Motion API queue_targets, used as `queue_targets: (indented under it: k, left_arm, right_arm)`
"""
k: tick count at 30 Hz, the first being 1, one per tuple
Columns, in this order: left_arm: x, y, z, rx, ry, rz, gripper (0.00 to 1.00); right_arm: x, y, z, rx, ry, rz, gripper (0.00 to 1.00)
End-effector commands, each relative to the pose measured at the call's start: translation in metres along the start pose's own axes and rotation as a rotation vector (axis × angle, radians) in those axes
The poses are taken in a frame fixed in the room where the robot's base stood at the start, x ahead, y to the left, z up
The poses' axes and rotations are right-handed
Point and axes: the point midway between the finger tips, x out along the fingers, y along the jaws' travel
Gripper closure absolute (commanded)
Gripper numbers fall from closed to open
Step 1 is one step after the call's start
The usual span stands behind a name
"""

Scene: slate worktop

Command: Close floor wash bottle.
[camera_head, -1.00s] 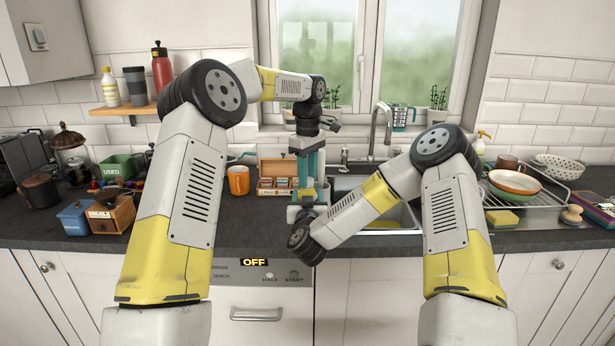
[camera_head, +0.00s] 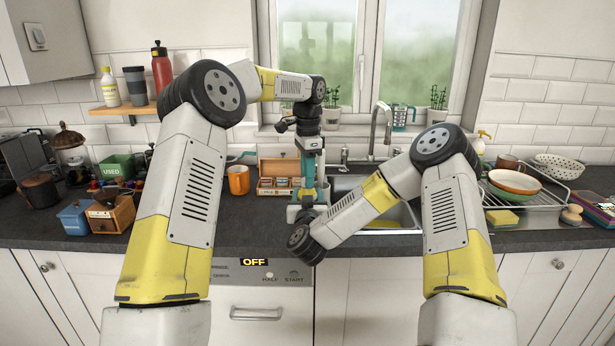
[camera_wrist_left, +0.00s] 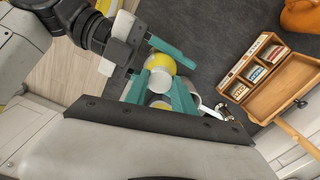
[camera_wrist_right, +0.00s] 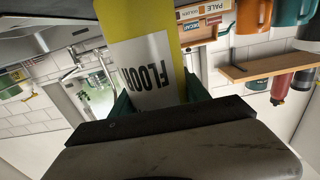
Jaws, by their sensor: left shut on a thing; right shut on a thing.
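My right gripper (camera_wrist_right: 157,95) is shut on the bottle's body. My left gripper (camera_head: 309,182) points down from above. In the left wrist view its teal fingers (camera_wrist_left: 161,80) close around a white round cap (camera_wrist_left: 158,82) at the bottle's top, with yellow beside it. The fingers hide much of the cap, so I cannot tell how far it is seated. In the head view the grippers mostly hide the bottle.
An open wooden tea box (camera_head: 266,174) and an orange mug (camera_head: 238,180) stand just left of the grippers. The sink and tap (camera_head: 374,130) are behind right. A dish rack (camera_head: 535,200) is farther right.

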Motion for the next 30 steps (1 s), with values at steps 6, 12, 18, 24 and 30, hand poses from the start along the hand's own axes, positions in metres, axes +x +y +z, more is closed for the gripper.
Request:
queue_targets:
  k: [6, 12, 18, 24, 30]
  left_arm:
    - [0.0, -0.001, 0.0, 0.23, 0.001, -0.002, 1.0]
    - [0.0, -0.001, 0.0, 0.227, 0.0, -0.002, 0.48]
    - [0.0, -0.001, 0.0, 0.226, 0.0, -0.001, 0.48]
    - [-0.009, 0.0, 0.0, 0.226, 0.001, -0.002, 0.48]
    - [-0.036, -0.001, 0.0, 0.225, 0.0, -0.002, 0.48]
  right_arm:
    - [0.0, 0.0, 0.0, 0.0, 0.0, -0.001, 1.0]
    - [0.0, 0.0, 0.0, 0.0, 0.0, -0.001, 1.0]
    - [0.0, 0.0, 0.0, 0.0, -0.001, -0.001, 1.0]
    - [0.0, 0.0, 0.0, 0.0, -0.001, -0.001, 1.0]
    - [0.0, 0.0, 0.0, 0.0, -0.001, -0.001, 1.0]
